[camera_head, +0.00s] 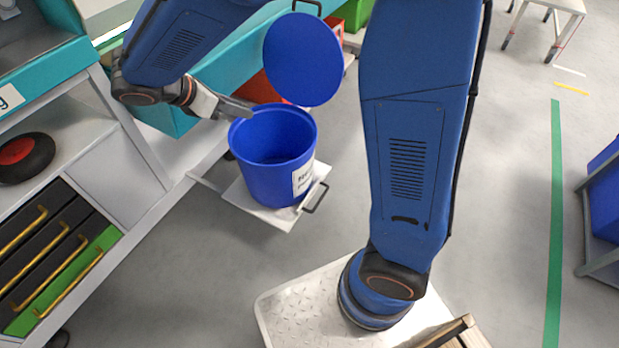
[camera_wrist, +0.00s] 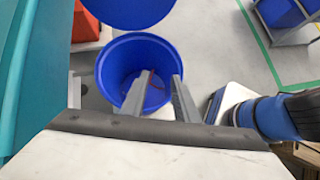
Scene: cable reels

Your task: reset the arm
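My gripper (camera_head: 238,108) is at the rim of a round blue bin (camera_head: 278,178), on its upper left side, with my arm reaching in from the upper left. In the wrist view my gripper (camera_wrist: 158,84) has its two fingers apart over the bin's opening, with no object held between them. The bin (camera_wrist: 120,62) has its round blue lid (camera_head: 302,58) raised behind it. Something thin and reddish (camera_wrist: 151,84) shows inside the bin; I cannot tell what it is. The bin's front carries a white label.
The bin stands on a white pull-out shelf (camera_head: 248,207) with a handle. A workbench with drawers (camera_head: 50,250) and a black-and-red reel (camera_head: 24,155) is at left. A blue bin on a rack (camera_head: 604,195) is at far right. Grey floor (camera_head: 515,170) is clear between.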

